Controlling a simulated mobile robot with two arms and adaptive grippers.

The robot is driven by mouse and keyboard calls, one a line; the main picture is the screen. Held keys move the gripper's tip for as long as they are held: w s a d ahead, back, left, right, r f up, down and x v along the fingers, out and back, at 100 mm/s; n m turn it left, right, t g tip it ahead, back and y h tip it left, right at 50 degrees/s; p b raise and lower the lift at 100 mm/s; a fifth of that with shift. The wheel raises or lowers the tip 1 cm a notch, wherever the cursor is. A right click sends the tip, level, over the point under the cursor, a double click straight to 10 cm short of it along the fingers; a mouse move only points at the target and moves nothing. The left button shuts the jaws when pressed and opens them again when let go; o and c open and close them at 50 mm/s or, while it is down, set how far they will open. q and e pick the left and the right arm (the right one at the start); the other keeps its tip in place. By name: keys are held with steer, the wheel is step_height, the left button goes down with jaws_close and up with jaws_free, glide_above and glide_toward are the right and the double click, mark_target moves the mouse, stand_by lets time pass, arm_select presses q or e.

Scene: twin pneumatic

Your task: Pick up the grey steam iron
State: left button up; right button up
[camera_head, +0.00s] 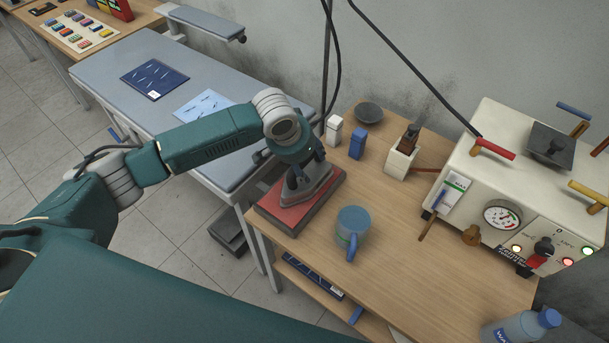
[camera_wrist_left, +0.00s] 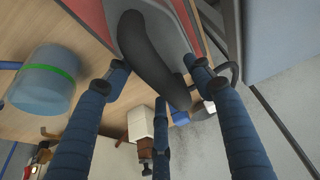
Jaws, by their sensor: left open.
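The grey steam iron (camera_head: 310,188) stands on a red pad (camera_head: 278,212) at the left end of the wooden table. My left gripper (camera_head: 297,168) is right above the iron, and its wrist hides part of the top. In the left wrist view, the iron's dark handle (camera_wrist_left: 150,45) runs between the spread blue fingers of the open left gripper (camera_wrist_left: 157,72). A finger is on each side of the handle and a third is near its end. I cannot tell whether any finger touches it. My right gripper is in neither view.
A blue mug (camera_head: 353,220) stands close to the right of the pad. Behind are small white and blue boxes (camera_head: 357,143), a dark bowl (camera_head: 369,112) and a white holder (camera_head: 400,163). A cream machine (camera_head: 520,185) fills the right. A grey padded table (camera_head: 150,100) adjoins at left.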

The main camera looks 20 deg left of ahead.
arm_select(q)
jaws_close()
steer(key=shift+w+r, duration=0.2)
steer(key=shift+r, duration=0.15)
steer(key=shift+w, duration=0.1)
steer(key=shift+r, duration=0.4)
step_height(320, 180, up, 19)
steer(key=b, duration=0.3)
steer(key=shift+b, duration=0.3)
